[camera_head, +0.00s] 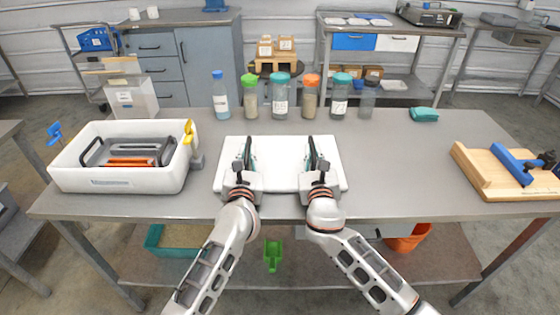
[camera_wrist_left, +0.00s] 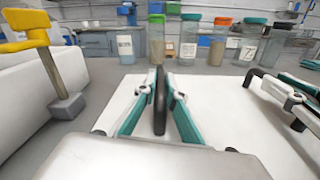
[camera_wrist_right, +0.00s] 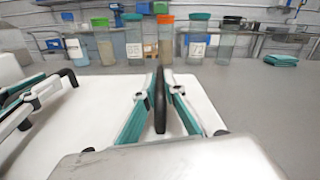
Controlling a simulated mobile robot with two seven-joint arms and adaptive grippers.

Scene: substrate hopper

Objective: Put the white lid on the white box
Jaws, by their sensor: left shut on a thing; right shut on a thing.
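The white lid (camera_head: 280,169) is a flat white plate at the front middle of the table, right of the box. I cannot tell whether it touches the table. My left gripper (camera_head: 248,158) is shut on a black handle at the lid's left part; the handle also shows in the left wrist view (camera_wrist_left: 160,100). My right gripper (camera_head: 314,158) is shut on the matching handle (camera_wrist_right: 160,100) at the lid's right part. The white box (camera_head: 75,179) stands open at the table's left end. Grey and orange things with dark handles (camera_head: 130,152) are inside it.
A yellow-handled tool (camera_head: 189,133) stands at the box's right side, between box and lid. Several jars with coloured caps (camera_head: 281,100) line the table behind the lid. A teal cloth (camera_head: 424,114) and a wooden board with a blue clamp (camera_head: 500,170) are at right.

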